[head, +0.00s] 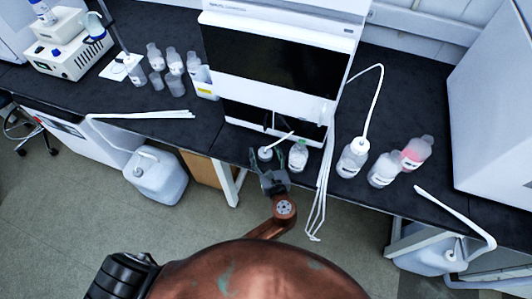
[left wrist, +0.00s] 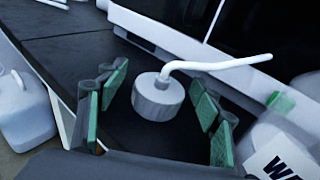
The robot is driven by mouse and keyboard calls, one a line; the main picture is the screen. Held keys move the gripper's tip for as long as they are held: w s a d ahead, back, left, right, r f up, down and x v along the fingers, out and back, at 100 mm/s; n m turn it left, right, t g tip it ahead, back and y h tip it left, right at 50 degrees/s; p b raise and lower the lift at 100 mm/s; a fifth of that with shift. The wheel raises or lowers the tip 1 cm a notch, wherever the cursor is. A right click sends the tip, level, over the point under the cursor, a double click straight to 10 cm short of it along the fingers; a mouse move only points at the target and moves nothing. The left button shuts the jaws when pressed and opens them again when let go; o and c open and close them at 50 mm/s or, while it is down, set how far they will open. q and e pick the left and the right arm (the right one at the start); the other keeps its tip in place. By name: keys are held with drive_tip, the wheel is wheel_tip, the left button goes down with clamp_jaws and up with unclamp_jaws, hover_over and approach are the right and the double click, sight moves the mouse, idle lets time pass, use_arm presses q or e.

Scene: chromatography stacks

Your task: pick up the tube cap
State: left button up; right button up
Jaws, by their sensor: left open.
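The tube cap (left wrist: 157,99) is a round white cap with a bent white tube rising from its top. It sits on the dark bench near the front edge, and the tube points to the right in the left wrist view. In the head view the cap (head: 265,154) shows small, just beyond my gripper. My left gripper (head: 270,170) is open and empty, reaching over the bench edge. In the left wrist view its green-padded fingers stand to either side of the cap, with gaps on both sides. My right gripper is in neither view.
A white instrument stack (head: 282,60) stands right behind the cap. A labelled bottle (head: 298,155) is close on the right. More bottles (head: 353,160) and hanging tubes (head: 321,195) are farther right. A white jug (head: 157,177) stands below the bench on the left.

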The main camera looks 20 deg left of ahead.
use_arm(q)
drive_tip(key=c, duration=1.4)
